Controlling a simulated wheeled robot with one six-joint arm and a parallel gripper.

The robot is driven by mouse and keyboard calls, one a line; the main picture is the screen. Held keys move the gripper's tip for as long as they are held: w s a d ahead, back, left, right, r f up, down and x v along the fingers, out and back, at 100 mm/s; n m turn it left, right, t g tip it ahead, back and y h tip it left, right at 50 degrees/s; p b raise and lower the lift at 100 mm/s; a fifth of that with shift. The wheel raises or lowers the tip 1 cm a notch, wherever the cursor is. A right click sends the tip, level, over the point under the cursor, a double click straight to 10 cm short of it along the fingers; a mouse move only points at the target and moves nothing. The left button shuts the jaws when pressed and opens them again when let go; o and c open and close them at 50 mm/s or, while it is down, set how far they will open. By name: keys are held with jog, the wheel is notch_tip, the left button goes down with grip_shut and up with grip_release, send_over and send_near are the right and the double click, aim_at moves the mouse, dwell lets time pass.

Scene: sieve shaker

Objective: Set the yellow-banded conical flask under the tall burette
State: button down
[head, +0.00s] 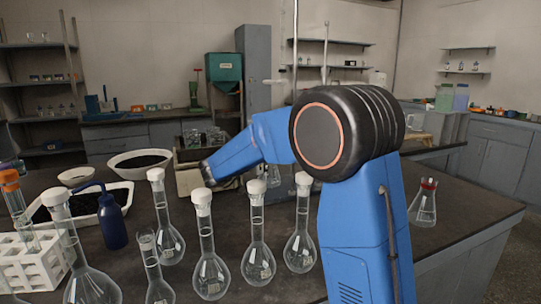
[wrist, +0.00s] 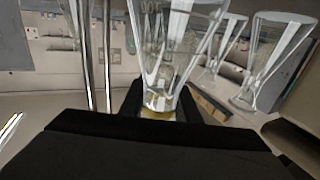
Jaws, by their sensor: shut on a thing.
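The yellow-banded conical flask (wrist: 160,78) is clear glass, and its yellow band shows low in the wrist view, between the dark fingers. My gripper (wrist: 165,108) is shut on it at the banded part. In the head view my blue arm and its black joint hide the gripper and the held flask. A tall thin upright (head: 296,40) rises behind the arm, with a shorter one to its right; I take the taller for the burette, but its lower part is hidden. Two thin uprights (wrist: 108,55) show left of the flask in the wrist view. I cannot tell whether the flask is under the burette.
Several white-capped volumetric flasks (head: 257,238) crowd the front of the dark bench. A red-banded conical flask (head: 424,208) stands right of my arm. A blue wash bottle (head: 111,222) and a white rack (head: 32,265) are at left. Other glass vessels (wrist: 270,65) show at right in the wrist view.

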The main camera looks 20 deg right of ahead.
jog(key=shift+s+x, duration=0.2)
jog(key=shift+x, duration=1.25)
jog(key=shift+s+x, duration=0.25)
jog(key=shift+x, duration=1.2)
jog(key=shift+d+f, duration=0.1)
jog(key=shift+d, duration=0.05)
jog(key=shift+f, duration=0.5)
jog(key=c, duration=1.3)
grip_release()
jog(key=shift+o, duration=0.2)
jog(key=shift+a, duration=0.25)
